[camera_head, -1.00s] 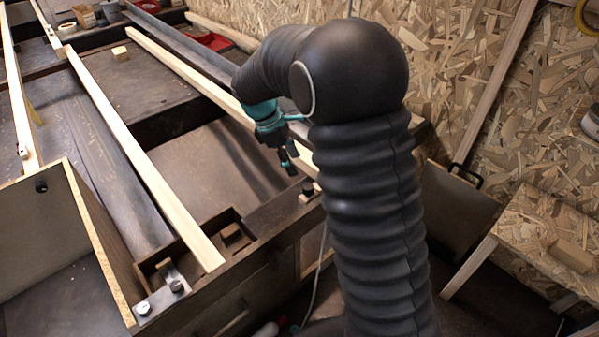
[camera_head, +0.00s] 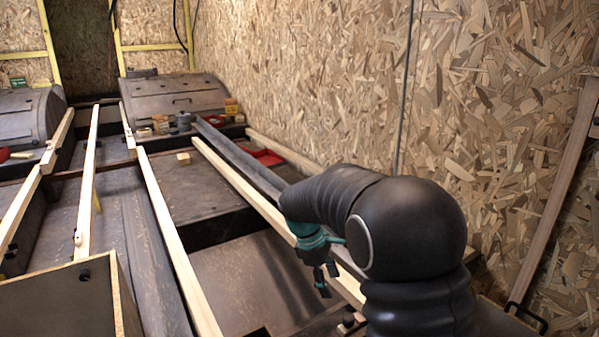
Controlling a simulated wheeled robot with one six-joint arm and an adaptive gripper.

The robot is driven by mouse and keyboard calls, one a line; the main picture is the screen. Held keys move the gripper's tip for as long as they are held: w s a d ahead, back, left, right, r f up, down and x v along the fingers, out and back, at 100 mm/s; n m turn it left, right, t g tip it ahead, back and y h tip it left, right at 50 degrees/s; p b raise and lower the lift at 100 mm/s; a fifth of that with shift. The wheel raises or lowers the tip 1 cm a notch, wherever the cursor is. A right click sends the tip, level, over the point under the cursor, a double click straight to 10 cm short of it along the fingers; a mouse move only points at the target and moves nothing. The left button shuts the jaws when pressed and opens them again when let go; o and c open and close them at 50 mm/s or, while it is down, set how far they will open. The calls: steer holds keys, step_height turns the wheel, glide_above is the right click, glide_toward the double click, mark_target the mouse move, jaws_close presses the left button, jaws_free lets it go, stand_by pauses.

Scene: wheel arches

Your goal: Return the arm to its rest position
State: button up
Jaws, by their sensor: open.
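My arm, in a black ribbed sleeve (camera_head: 415,235), rises at the lower right of the head view and bends over to the left. My gripper (camera_head: 327,283), dark with a teal body, hangs at its end and points down. It is open, and I see nothing between its fingers. It hangs in front of a long pale wooden strip (camera_head: 240,185) and the dark van floor; whether it touches anything is hard to tell, but it looks clear.
Two wheel arches (camera_head: 180,97) stand at the back. More pale strips (camera_head: 165,220) run lengthwise over the floor. A small wood block (camera_head: 183,158) and a red tray (camera_head: 268,157) lie farther back. A chipboard wall (camera_head: 480,120) closes the right side.

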steer(key=s+d+r+m+t+y+p, duration=0.1)
steer(key=s+r+m, duration=0.3)
steer(key=s, duration=0.5)
steer(key=s+d+r+m+t+y+p, duration=0.1)
steer(key=s+d+r+m+t+p, duration=0.1)
steer(key=s, duration=0.8)
steer(key=s+d+r+m+t+y+p, duration=0.1)
steer(key=s+d+r+m+t+y, duration=0.1)
steer(key=s+r+m, duration=0.5)
step_height(320, 180, up, 2)
steer(key=shift+s+d+r+m+t, duration=0.1)
steer(key=shift+s+d+m+t, duration=0.2)
steer(key=shift+s+d+t, duration=0.65)
steer(key=shift+s+d+g, duration=0.2)
steer(key=shift+d+g, duration=0.05)
steer(key=shift+d, duration=0.05)
steer(key=shift+c, duration=0.3)
